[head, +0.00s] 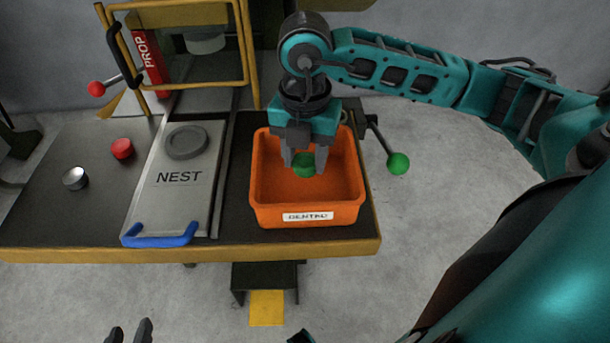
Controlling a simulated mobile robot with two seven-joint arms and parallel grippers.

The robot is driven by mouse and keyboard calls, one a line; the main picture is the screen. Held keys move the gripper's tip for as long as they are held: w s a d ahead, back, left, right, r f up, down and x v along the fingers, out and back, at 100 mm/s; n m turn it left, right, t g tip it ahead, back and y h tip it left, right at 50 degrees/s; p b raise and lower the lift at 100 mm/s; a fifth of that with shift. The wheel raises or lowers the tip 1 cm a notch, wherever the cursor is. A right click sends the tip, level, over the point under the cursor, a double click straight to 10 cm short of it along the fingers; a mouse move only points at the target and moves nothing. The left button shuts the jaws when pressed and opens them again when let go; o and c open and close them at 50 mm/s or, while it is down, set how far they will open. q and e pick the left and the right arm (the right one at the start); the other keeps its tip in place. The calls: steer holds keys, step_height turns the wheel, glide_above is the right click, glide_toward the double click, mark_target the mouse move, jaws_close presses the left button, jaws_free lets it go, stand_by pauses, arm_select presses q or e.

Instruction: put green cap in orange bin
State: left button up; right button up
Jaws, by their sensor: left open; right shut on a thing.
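The green cap (304,166) is between the fingers of my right gripper (305,168), which is shut on it. The gripper points down over the orange bin (307,215), and the cap shows within the bin's outline. I cannot tell how far the cap is above the bin's floor. The bin stands at the right end of the dark table and has a white label on its front; no other thing shows in it. My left gripper (130,330) is at the bottom edge, low in front of the table, open and partly cut off by the frame.
A red cap (122,148) and a silver cap (75,179) lie on the table's left side. A plate marked NEST (180,190) with a blue handle (160,236) lies left of the bin. A yellow frame (180,85) stands behind. A green-knobbed lever (398,163) sticks out right.

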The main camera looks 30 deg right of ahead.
mark_target(305, 188)
steer(key=shift+f+b, duration=0.45)
steer(key=shift+f, duration=2.05)
steer(key=shift+f, duration=0.1)
steer(key=shift+f, duration=0.15)
steer(key=o, duration=1)
steer(key=shift+o, duration=0.2)
